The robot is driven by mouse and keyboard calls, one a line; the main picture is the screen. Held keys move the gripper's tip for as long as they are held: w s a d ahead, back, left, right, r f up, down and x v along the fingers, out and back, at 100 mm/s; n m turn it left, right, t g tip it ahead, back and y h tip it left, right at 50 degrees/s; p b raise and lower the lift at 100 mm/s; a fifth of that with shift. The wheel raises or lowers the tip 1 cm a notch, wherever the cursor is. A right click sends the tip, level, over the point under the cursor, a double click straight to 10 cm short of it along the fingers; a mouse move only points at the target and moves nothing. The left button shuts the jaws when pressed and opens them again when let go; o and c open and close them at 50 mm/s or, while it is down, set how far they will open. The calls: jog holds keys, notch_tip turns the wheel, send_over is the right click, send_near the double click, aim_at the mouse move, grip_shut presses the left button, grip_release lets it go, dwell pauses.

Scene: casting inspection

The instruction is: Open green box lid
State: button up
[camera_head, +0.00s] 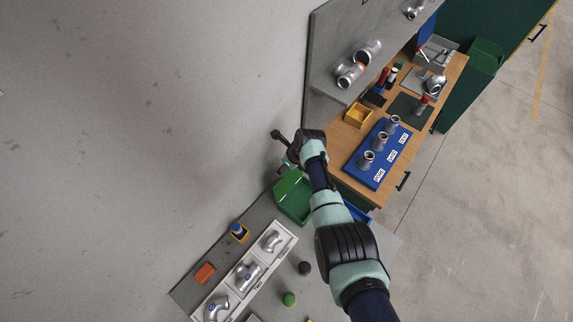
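A green box (291,203) stands on the grey surface against the wall, left of my arm. My arm's lower links cover part of its right side. Its top edge shows lighter green, but I cannot tell how its lid lies. My gripper (284,158) is just above the box in the picture, near the wall, beyond my dark wrist. It is small and partly hidden by the wrist, so I cannot tell whether its fingers are open or whether it touches the box.
Left of the box, a white tray (286,241) holds metal pipe fittings. A wooden bench (345,140) with a blue fitting board (361,178) stands right.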

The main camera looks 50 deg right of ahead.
jog(key=o, duration=1.7)
jog(key=shift+r, duration=0.15)
jog(key=v, duration=1.1)
jog(key=shift+s+r, duration=0.15)
jog(key=shift+r, duration=0.2)
